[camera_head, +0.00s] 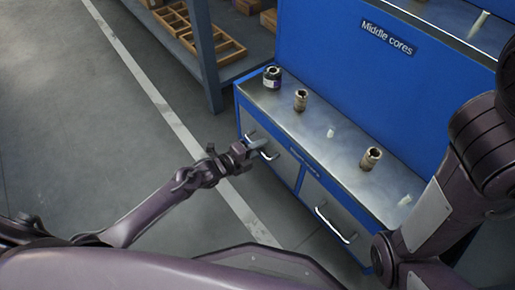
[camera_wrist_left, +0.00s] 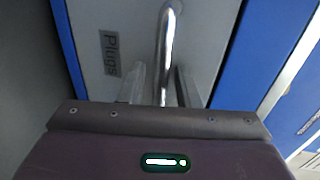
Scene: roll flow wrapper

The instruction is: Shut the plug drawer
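The plug drawer (camera_wrist_left: 101,25) has a grey front with a "Plugs" label in the left wrist view. In the head view it is the left drawer (camera_head: 283,162) of the blue cabinet. Its front looks close to flush, but I cannot tell whether a small gap remains. Its bar handle (camera_wrist_left: 165,45) also shows in the head view (camera_head: 268,155). My left gripper (camera_wrist_left: 160,82) is at the handle, with the bar between its two spread fingers and seemingly small gaps on either side. My right arm shows at the right of the head view, but its gripper is out of view.
The blue cabinet's steel top (camera_head: 325,118) holds several metal cores and small white pieces. A second drawer handle (camera_head: 333,227) projects to the right. A "Middle cores" panel (camera_head: 388,38) rises behind. A shelf with wooden trays (camera_head: 198,28) stands back left. Floor at left is clear.

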